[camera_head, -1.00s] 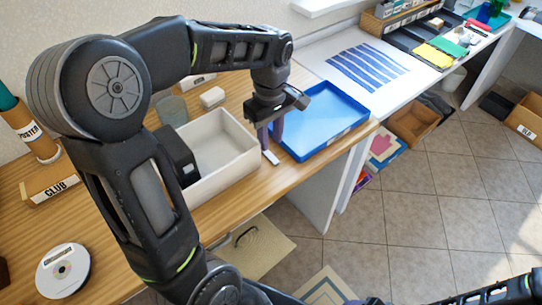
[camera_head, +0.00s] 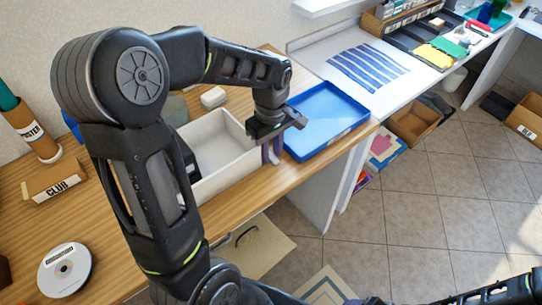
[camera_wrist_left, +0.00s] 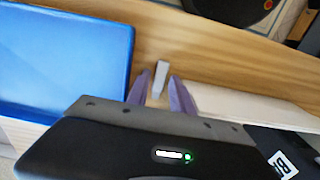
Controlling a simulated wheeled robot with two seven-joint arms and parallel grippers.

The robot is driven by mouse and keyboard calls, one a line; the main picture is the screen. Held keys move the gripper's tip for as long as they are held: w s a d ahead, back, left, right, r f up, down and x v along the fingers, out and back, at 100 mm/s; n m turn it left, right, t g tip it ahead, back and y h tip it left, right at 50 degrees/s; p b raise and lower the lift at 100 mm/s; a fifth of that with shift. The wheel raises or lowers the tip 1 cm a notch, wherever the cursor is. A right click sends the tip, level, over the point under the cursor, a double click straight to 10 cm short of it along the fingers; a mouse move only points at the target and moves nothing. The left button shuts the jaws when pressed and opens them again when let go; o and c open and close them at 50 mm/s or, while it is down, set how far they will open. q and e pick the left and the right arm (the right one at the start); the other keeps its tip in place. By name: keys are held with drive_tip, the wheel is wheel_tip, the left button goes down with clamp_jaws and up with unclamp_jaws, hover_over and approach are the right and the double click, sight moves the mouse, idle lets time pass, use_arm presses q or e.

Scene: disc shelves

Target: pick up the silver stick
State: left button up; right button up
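The silver stick (camera_wrist_left: 161,77) is a small, short, pale grey bar on the wooden table top. In the left wrist view it shows between the two purple fingers of my left gripper (camera_wrist_left: 157,92), with a gap on each side. My left gripper is open. In the head view, my left gripper (camera_head: 270,155) points down at the strip of wood between the white box and the blue tray. The stick is hard to make out there, close to the fingers. My right gripper is not in view.
The white box (camera_head: 232,176) stands close on the left of the fingers, and the blue tray (camera_head: 322,152) close on the right. The wooden table's (camera_head: 120,225) front edge is near. A disc stack (camera_head: 64,270) and a CLUB box (camera_head: 55,187) lie farther left.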

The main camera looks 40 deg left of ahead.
sight(271, 156)
use_arm(q)
clamp_jaws()
idle(0.3)
idle(0.4)
wheel_tip(271, 156, up, 10)
idle(0.4)
idle(0.5)
